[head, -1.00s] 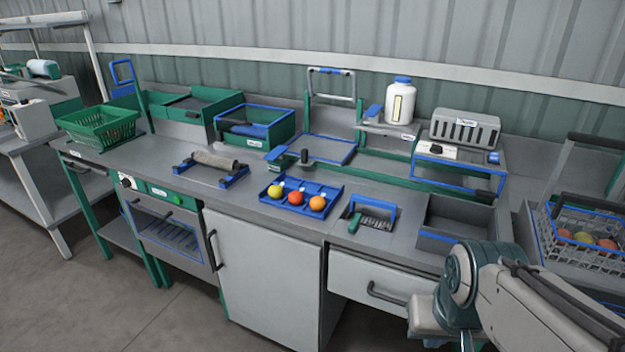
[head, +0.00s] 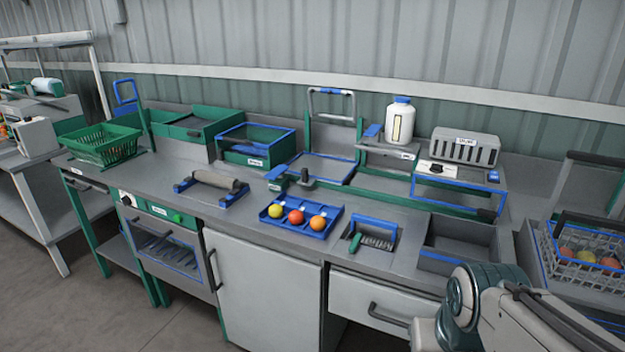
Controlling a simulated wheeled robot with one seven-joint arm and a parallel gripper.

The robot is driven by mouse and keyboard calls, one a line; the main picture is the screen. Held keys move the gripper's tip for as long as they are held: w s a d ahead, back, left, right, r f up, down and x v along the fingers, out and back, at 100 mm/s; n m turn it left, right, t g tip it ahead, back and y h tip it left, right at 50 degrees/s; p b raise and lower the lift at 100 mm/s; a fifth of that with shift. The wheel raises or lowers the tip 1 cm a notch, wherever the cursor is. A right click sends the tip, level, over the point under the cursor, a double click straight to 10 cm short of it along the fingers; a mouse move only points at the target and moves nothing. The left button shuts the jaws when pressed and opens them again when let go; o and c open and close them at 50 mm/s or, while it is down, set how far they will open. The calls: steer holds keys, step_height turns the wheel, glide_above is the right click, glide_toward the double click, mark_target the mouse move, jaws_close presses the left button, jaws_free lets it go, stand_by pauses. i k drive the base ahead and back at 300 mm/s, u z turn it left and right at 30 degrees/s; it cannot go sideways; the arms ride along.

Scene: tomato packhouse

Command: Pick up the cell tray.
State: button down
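The blue cell tray (head: 313,232) lies on the grey worktop near its front edge, in the middle of the head view. A yellow tomato (head: 275,211), a red tomato (head: 296,217) and an orange tomato (head: 318,223) sit in it. My arm shows at the lower right, apart from the tray and in front of the bench. My gripper is outside the view.
A roller (head: 215,180) on a blue stand is left of the tray. A blue-framed well with a green-handled brush (head: 355,242) is close on its right. A green basket (head: 100,146) stands far left; a white bottle (head: 400,122) stands behind. A wire basket (head: 590,250) is at right.

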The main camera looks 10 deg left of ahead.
mark_target(303, 212)
steer(key=u, duration=1.85)
steer(key=i, duration=2.45)
steer(key=z, duration=3.1)
